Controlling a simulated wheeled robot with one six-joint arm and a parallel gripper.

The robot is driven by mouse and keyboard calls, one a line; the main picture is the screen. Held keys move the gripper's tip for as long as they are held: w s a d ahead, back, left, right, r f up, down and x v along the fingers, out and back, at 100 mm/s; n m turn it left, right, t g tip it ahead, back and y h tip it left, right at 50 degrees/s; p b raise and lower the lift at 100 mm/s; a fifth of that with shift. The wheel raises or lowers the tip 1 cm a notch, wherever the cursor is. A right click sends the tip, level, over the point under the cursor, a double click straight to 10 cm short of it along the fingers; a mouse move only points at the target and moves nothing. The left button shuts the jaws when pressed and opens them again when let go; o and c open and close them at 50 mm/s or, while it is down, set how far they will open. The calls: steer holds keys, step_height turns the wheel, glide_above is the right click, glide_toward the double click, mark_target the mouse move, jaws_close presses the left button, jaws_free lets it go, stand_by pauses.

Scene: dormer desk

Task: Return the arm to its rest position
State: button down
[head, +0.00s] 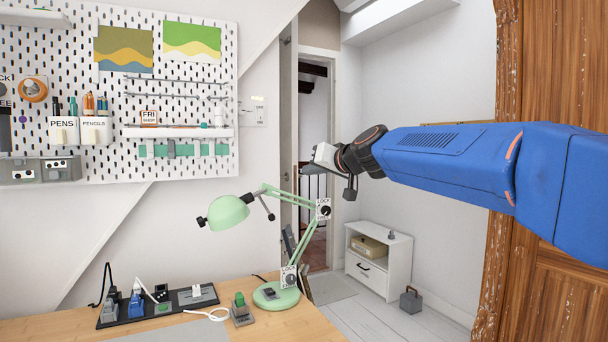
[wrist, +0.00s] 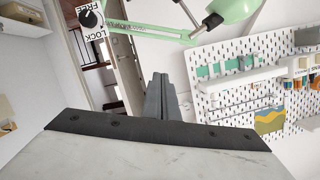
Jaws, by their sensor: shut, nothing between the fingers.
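My blue arm reaches in from the right in the head view, raised above the desk. My gripper (head: 312,170) is at its left end, beside the upper part of the green lamp (head: 228,212) and above the desk's right side. In the wrist view my gripper (wrist: 160,82) shows its grey fingers together in the middle, with nothing between them. The lamp also shows in the wrist view (wrist: 232,10), at the top. The gripper appears apart from the lamp, though the exact gap is hard to tell.
The wooden desk (head: 200,333) holds a black tray (head: 142,315) with plugs and a small grey block with a green top (head: 241,310). A pegboard (head: 170,95) hangs behind. A white cabinet (head: 373,285), a grey weight (head: 411,300) and a wooden wardrobe (head: 540,60) stand to the right.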

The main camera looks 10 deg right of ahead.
steer(key=s+d+f+g+h, duration=0.2)
steer(key=s+d+f+g, duration=0.1)
steer(key=s+f, duration=1)
steer(key=s+d+f+g+h, duration=0.2)
steer(key=s+d+f, duration=0.4)
steer(key=s+f, duration=0.8)
steer(key=s+d+f+g+h, duration=0.2)
steer(key=s+d+f+g, duration=0.2)
steer(key=s+f, duration=1)
steer(key=s, duration=0.3)
steer(key=shift+s+d, duration=0.15)
steer(key=shift+s, duration=0.05)
steer(key=shift+r, duration=0.1)
